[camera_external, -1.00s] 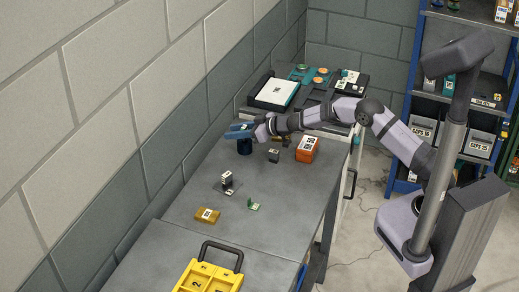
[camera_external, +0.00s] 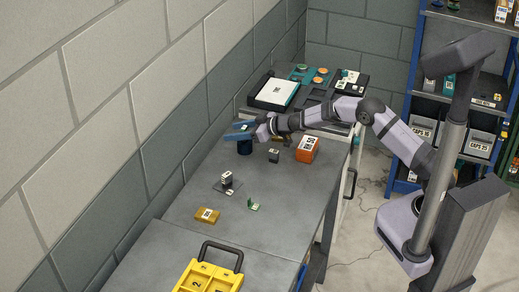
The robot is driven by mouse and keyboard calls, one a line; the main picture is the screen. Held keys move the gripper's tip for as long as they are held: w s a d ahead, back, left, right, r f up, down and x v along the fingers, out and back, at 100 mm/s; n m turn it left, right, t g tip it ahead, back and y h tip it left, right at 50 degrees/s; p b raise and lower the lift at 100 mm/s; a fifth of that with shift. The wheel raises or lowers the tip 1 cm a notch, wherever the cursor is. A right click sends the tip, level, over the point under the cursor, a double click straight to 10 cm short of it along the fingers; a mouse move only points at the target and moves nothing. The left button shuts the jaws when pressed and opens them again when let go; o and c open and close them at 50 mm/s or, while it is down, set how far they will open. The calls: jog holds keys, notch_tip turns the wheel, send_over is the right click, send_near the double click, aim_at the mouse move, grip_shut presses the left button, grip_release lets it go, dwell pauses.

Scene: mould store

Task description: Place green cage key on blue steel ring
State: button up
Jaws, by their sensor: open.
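A small green piece (camera_external: 253,204), which looks like the green cage key, stands on the grey table with a pale label at its foot. A dark blue round piece (camera_external: 244,148), which looks like the blue steel ring, stands farther back on the table, near the wall side. My gripper (camera_external: 237,133) is open, with its blue fingers just over or beside the top of the blue piece. I cannot tell whether they touch it. The gripper is well apart from the green piece and partly hides the top of the blue piece.
An orange box (camera_external: 307,149) and a small dark block (camera_external: 274,156) stand right of the blue piece. Another dark block (camera_external: 226,179) and an ochre block (camera_external: 207,215) lie nearer. A yellow tray (camera_external: 211,275) is at the front. The table's right middle is clear.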

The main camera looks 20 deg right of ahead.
jog(key=b+v, duration=0.2)
jog(key=v, duration=0.9)
jog(key=shift+s+d, duration=0.25)
jog(key=shift+d, duration=0.05)
jog(key=shift+d, duration=0.1)
jog(key=d+m+h, duration=0.1)
jog(key=d+h, duration=0.1)
jog(key=d, duration=0.3)
jog(key=s+d+m+h+p, duration=0.1)
jog(key=d+h, duration=0.1)
jog(key=d, duration=0.3)
jog(key=s+d+m+h+p, duration=0.1)
jog(key=d+h, duration=0.1)
jog(key=d, duration=0.3)
jog(key=shift+s+d+f+m, duration=0.1)
jog(key=shift+d+f+m, duration=0.2)
jog(key=shift+f+m, duration=0.1)
jog(key=s+d+f+m+g+h+p, duration=0.1)
jog(key=s+d+f+m+g+h, duration=0.15)
jog(key=s+d, duration=0.65)
jog(key=s+d+f+m+g+h+p, duration=0.15)
jog(key=s+d+g, duration=0.25)
jog(key=s+d, duration=0.5)
jog(key=s+a+m+g, duration=0.1)
jog(key=s+g, duration=0.2)
jog(key=s, duration=1)
jog(key=shift+s+a+y+p, duration=0.3)
jog(key=shift+s+a+p, duration=0.05)
jog(key=shift+p, duration=0.1)
